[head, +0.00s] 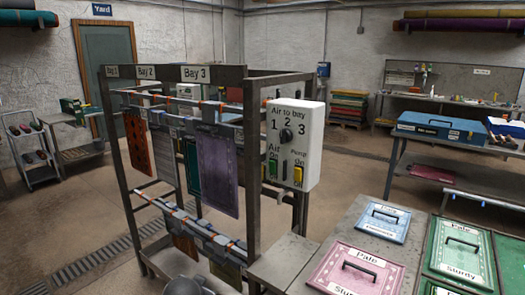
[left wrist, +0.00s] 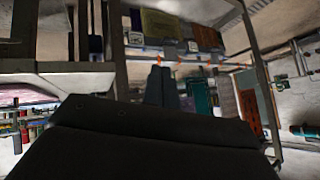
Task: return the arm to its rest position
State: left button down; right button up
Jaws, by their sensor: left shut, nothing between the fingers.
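My left gripper (left wrist: 163,72) shows in the left wrist view, its dark fingers together with nothing between them. It points toward the metal rack with hanging rug samples, apart from it as far as I can tell. The dark wrist housing fills the lower middle of that view. In the head view the left gripper cannot be made out; a grey rounded part shows at the bottom edge. My right gripper is in neither view.
The rack (head: 253,150) with hanging rugs stands close in front, bearing a white control box (head: 294,130). A grey bench with labelled lids, including a pink one (head: 330,279), is at right. A blue toolbox (head: 435,127) lies on a table behind.

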pick_arm(q)
jog(key=s+d+f+n+g, duration=0.1)
jog(key=s+f+g, duration=0.1)
jog(key=s+f, duration=0.7)
jog(key=s+d+f+n+g, duration=0.1)
jog(key=s+f+g, duration=0.2)
jog(key=s+f, duration=0.7)
jog(key=s+f+n+g+h, duration=0.1)
jog(key=s+f+g, duration=0.1)
jog(key=s+f, duration=0.8)
jog(key=s, duration=0.8)
jog(key=shift+s+d+g, duration=0.15)
jog(key=shift+d+g, duration=0.15)
jog(key=shift+d, duration=0.1)
